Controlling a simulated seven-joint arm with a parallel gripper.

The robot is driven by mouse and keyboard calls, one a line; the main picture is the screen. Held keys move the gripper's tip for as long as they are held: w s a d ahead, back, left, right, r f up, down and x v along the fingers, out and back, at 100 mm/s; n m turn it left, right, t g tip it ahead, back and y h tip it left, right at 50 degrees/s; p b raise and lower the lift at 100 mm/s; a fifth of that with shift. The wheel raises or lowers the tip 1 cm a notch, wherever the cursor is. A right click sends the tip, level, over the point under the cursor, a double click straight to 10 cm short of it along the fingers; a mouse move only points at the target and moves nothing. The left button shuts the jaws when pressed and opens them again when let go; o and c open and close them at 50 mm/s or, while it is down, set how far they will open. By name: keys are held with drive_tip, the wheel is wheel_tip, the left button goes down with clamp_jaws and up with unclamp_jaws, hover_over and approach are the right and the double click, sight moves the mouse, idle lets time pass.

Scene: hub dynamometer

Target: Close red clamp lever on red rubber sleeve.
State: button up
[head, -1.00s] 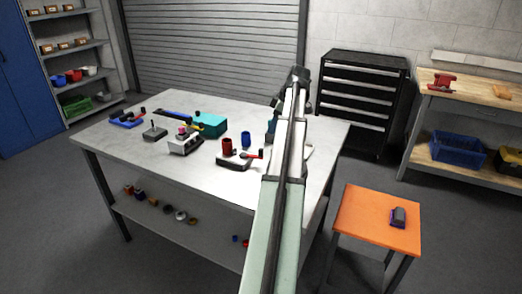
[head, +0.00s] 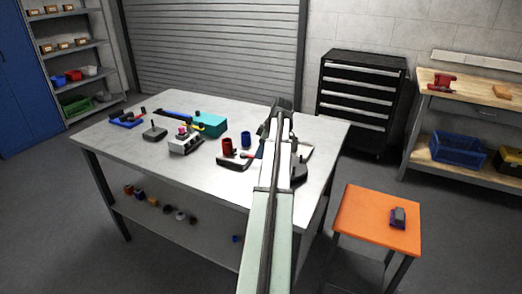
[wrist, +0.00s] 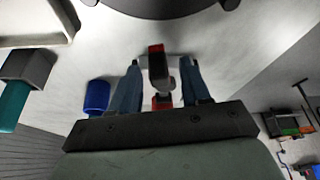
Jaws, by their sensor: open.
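The red rubber sleeve (head: 228,147) stands upright at the front middle of the table in the head view. Beside it is a dark clamp base (head: 234,163) with a small red lever part, partly covered by my arm. In the wrist view a red-tipped dark lever (wrist: 157,60) shows between the fingers of my gripper (wrist: 160,82). The fingers are apart on either side of it, and I cannot tell whether they touch it. A second red patch (wrist: 162,102) shows lower between the fingers, partly hidden.
A blue cylinder (head: 245,139) stands just behind the sleeve, and a blue cylinder (wrist: 97,97) shows left of the fingers in the wrist view. A grey fixture (head: 185,145) and a teal box (head: 209,124) stand farther left.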

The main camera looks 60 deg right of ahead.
clamp_jaws()
idle(0.5)
